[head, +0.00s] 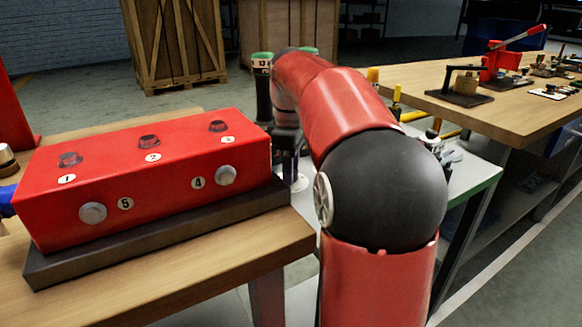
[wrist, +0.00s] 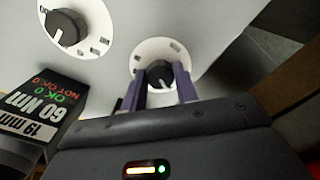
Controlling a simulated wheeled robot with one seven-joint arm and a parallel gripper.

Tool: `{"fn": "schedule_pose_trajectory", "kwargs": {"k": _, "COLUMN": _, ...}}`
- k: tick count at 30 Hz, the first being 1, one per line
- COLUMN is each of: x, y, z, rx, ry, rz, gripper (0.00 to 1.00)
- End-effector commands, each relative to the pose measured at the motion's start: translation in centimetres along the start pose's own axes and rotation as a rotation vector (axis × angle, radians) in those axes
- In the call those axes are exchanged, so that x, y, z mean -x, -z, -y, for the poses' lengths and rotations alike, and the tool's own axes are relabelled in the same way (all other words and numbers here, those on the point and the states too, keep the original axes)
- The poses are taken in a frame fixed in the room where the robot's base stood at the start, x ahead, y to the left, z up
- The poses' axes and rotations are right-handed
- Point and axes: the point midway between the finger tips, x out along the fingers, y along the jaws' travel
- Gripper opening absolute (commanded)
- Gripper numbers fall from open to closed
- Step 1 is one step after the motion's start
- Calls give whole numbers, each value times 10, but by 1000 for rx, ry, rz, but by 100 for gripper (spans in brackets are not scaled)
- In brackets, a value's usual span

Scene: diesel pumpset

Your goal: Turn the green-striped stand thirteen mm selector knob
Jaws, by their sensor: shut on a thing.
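A dark post with a green band and a white label reading 13 (head: 262,65) stands behind the red block in the head view. In the wrist view, a black selector knob (wrist: 160,73) sits on a round white dial on a pale panel. My gripper (wrist: 159,88) has its two fingers on either side of this knob and is shut on it. The fingers hide part of the dial. A second black knob (wrist: 66,28) on a white dial is at the upper left, apart from the gripper. In the head view my arm hides the knobs.
A dark display reading 60 Nm and 19 mm (wrist: 42,108) is left of my gripper. A red block with numbered holes (head: 150,175) lies on a wooden bench at left. A second bench (head: 480,118) with tools stands at right. Wooden crates stand behind.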

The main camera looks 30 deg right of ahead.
Motion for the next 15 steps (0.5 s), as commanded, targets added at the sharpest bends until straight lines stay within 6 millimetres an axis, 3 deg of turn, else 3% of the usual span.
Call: {"fn": "schedule_pose_trajectory", "kwargs": {"k": 15, "x": 0, "y": 1, "z": -1, "rx": 411, "ry": -2, "rz": -3, "gripper": 7}}
